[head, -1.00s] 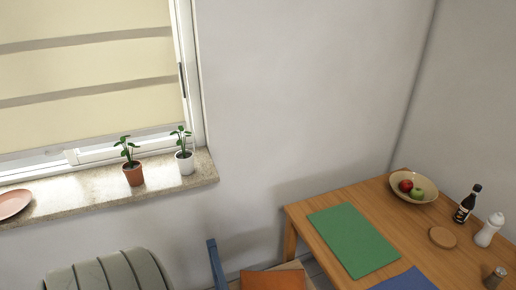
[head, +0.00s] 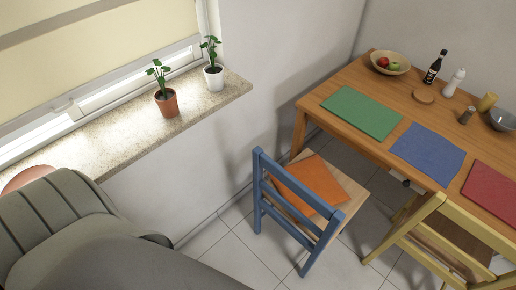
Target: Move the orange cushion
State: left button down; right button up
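The orange cushion (head: 312,182) lies flat on the wooden seat of a blue chair (head: 286,222), partly hidden behind the chair's back. The chair stands beside the dining table's near left end. Neither gripper shows in the head view, so I cannot see what they hold.
The wooden table (head: 333,90) carries a green mat (head: 362,111), a blue mat (head: 427,153), a red mat (head: 492,190), a fruit bowl (head: 390,62) and bottles. A yellow chair (head: 430,232) stands at its near side. Potted plants stand on the windowsill (head: 120,142). Tiled floor (head: 243,262) shows around the blue chair.

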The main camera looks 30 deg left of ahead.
aim_at(312, 172)
jog(key=k+j+z, duration=0.15)
jog(key=k+j, duration=0.6)
jog(key=j, duration=0.15)
